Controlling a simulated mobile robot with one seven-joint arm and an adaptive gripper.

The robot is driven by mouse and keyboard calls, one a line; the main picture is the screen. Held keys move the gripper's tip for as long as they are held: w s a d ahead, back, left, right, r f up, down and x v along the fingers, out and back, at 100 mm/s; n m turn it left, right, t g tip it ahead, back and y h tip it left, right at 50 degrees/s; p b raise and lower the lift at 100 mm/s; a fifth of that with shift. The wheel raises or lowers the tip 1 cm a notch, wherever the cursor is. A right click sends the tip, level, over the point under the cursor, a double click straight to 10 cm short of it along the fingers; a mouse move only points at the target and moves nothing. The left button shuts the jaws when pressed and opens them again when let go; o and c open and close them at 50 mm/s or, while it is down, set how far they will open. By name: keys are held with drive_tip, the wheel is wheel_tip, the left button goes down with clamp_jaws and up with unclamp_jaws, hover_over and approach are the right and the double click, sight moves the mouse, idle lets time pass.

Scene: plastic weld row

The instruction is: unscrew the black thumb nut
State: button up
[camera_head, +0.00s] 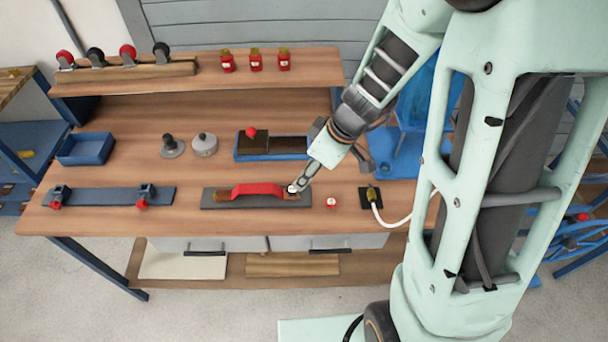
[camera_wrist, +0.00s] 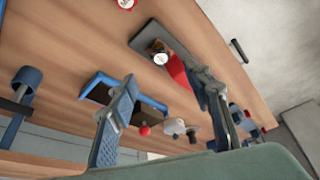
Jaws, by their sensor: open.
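My gripper (camera_head: 299,184) is just above and beside the nut in the head view. Its two fingers are spread apart and empty in the wrist view (camera_wrist: 170,86). I cannot tell whether a finger touches the nut.
A black fitting with a white hose (camera_head: 371,195) stands further right. Behind are a blue-edged tray (camera_head: 240,156), a grey round part (camera_head: 204,145) and a black knob (camera_head: 170,144).

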sight(292, 190)
drive_tip(key=b+x, duration=0.1)
drive_tip(key=x, duration=0.8)
drive_tip(key=shift+f+b, duration=0.35)
drive_tip(key=c, duration=1.2)
drive_tip(key=n+b, duration=0.1)
drive_tip(key=n, duration=0.1)
drive_tip(key=n+g+b, duration=0.1)
drive_tip(key=n, duration=0.1)
drive_tip(key=n+g+b, duration=0.1)
drive_tip(key=shift+w+a+f+n+y, duration=0.1)
drive_tip(key=shift+w+f+n+y, duration=0.1)
drive_tip(key=shift+w+n+y, duration=0.15)
drive_tip(key=n+g+b, duration=0.1)
drive_tip(key=n+b, duration=0.1)
drive_tip(key=n, duration=0.2)
drive_tip(key=shift+w+n+g+b, duration=0.1)
drive_tip(key=shift+n+g+b, duration=0.15)
drive_tip(key=shift+g+b, duration=0.15)
drive_tip(key=n, duration=0.1)
drive_tip(key=n+g+h, duration=0.1)
drive_tip(key=n, duration=0.1)
drive_tip(key=n+g, duration=0.1)
drive_tip(key=n, duration=0.1)
drive_tip(key=shift+w+a+r+h, duration=0.15)
drive_tip(key=shift+a+r+h, duration=0.1)
drive_tip(key=shift+r, duration=0.05)
drive_tip(key=n+h, duration=0.1)
drive_tip(key=n, duration=0.3)
drive_tip(key=shift+g+p, duration=0.35)
drive_tip(key=shift+g, duration=0.05)
